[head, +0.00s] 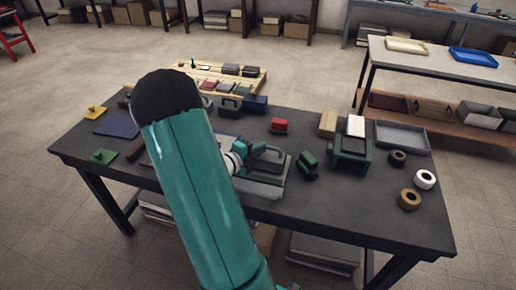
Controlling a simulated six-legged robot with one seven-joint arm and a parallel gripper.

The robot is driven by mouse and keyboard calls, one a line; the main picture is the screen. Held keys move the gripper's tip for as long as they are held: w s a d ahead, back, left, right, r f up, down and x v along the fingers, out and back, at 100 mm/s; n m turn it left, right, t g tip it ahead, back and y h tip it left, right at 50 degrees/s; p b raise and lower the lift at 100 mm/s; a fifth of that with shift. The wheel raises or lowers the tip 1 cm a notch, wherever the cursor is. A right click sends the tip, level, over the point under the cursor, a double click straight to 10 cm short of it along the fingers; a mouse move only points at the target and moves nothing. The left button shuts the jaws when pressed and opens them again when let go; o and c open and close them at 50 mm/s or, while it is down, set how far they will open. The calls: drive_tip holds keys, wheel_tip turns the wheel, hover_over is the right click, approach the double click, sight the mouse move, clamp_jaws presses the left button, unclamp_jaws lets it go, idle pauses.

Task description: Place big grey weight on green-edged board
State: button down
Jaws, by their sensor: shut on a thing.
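My gripper (270,153) is over the middle of the dark table, right of my teal arm. It is shut on a dark grey block (270,169), which seems to be the big grey weight. The fingers hide part of the block. Directly below the block is a flat light grey plate (260,189). My arm covers its left side, and I cannot tell whether the block touches it. I cannot make out a green edge on this plate, so I cannot say whether it is the green-edged board.
On the dark table (330,215), a green stand (351,160), a small green block (307,166), a red block (279,126), a grey tray (402,138) and several tape rolls (424,180) lie to the right. A wooden rack (250,83) with blocks stands behind. The front right is clear.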

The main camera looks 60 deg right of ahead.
drive_tip(key=shift+d+r, duration=0.15)
drive_tip(key=c, duration=1.8)
unclamp_jaws()
drive_tip(key=shift+f, duration=0.3)
drive_tip(key=o, duration=0.3)
drive_tip(key=shift+o, duration=0.2)
drive_tip(key=shift+r, duration=0.1)
